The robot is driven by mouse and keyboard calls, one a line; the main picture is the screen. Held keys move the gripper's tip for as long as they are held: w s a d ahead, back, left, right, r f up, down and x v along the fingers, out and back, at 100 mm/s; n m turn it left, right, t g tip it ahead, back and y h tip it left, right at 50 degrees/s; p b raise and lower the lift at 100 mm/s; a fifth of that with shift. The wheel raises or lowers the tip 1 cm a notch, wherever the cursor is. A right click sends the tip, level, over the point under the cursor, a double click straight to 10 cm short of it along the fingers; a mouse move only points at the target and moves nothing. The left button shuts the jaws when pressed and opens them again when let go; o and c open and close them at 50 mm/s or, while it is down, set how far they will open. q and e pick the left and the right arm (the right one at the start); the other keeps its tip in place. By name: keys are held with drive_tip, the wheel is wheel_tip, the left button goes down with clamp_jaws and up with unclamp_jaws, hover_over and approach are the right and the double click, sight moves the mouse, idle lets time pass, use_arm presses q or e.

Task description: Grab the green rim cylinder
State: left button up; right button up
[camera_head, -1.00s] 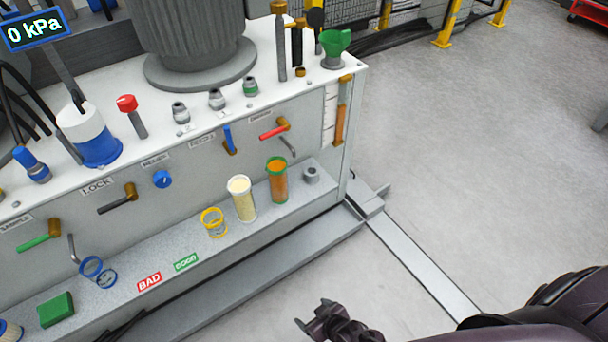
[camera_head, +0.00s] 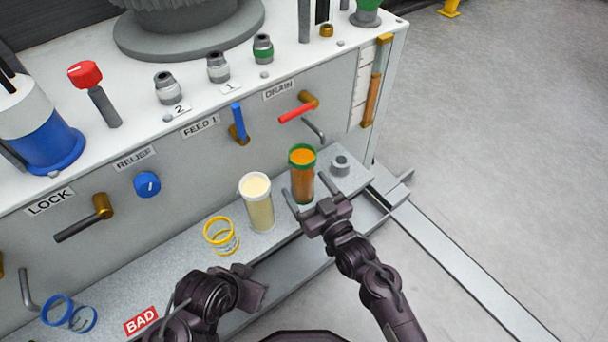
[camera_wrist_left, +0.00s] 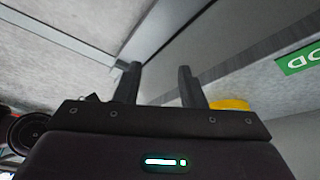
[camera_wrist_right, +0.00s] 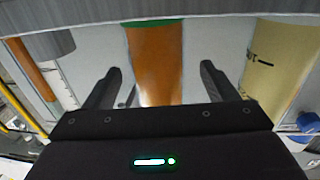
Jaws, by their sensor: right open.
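The green rim cylinder (camera_head: 302,178) stands upright on the ledge of the white machine, filled orange-brown. It also shows in the right wrist view (camera_wrist_right: 155,62), centred ahead of the fingers. My right gripper (camera_head: 306,200) is open with its fingers pointing at the cylinder, one finger towards either side; it does not hold it. In the right wrist view the gap between the fingers (camera_wrist_right: 160,88) is lined up with the cylinder. My left gripper (camera_wrist_left: 158,85) has its two fingers apart with nothing between them; in the head view it is near the ledge's front edge.
A white-rimmed cylinder (camera_head: 257,203) with pale contents stands left of the green-rimmed one. A yellow-ringed empty glass (camera_head: 221,236) is further left. A small grey fitting (camera_head: 340,165) is close on the right. The red drain handle (camera_head: 296,114) juts out above.

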drive_tip(key=b+x, duration=0.1)
drive_tip(key=x, duration=0.4)
drive_tip(key=shift+d, duration=0.1)
use_arm(q)
drive_tip(key=shift+w+d+f+t+h, duration=0.1)
drive_tip(key=shift+w+d+t+h, duration=0.1)
drive_tip(key=shift+d, duration=0.2)
drive_tip(key=shift+w+d+t+h, duration=0.1)
drive_tip(key=shift+d+t, duration=0.1)
drive_tip(key=shift+d, duration=0.15)
use_arm(e)
drive_tip(key=c, duration=1.2)
drive_tip(key=shift+c, duration=0.6)
drive_tip(key=shift+r, duration=0.1)
